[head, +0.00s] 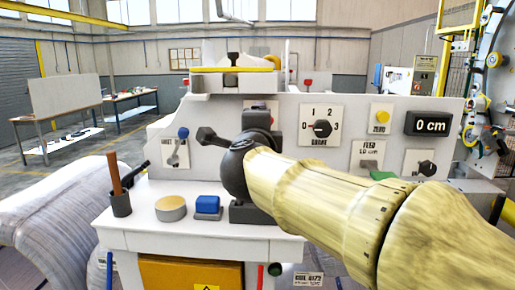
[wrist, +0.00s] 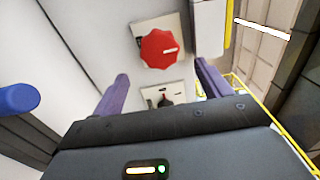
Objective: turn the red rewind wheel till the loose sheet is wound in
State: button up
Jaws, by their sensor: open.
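The red rewind wheel (wrist: 159,49), a scalloped knob with a white mark, sits on a pale plate on the panel in the wrist view. My gripper (wrist: 161,70) is open, with its two purple fingers apart. The wheel appears beyond the gap between the fingertips, with nothing between them. In the head view my arm covers the middle of the panel, and I cannot make out the red wheel there. A coil in pale, translucent wrapping (head: 45,225) lies at the lower left. I cannot tell which part of it is the loose sheet.
A black knob (wrist: 165,101) is below the wheel. The panel has a brake dial (head: 322,127), a yellow zero button (head: 380,116) and a display (head: 432,123) reading 0 cm. A blue block (head: 207,204), a round tin (head: 171,208) and a dark cup (head: 120,204) stand on the ledge.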

jog(key=s, duration=0.8)
jog(key=shift+s+b, duration=0.4)
jog(key=shift+b, duration=0.05)
jog(key=shift+s+a, duration=0.1)
jog(key=shift+s, duration=0.05)
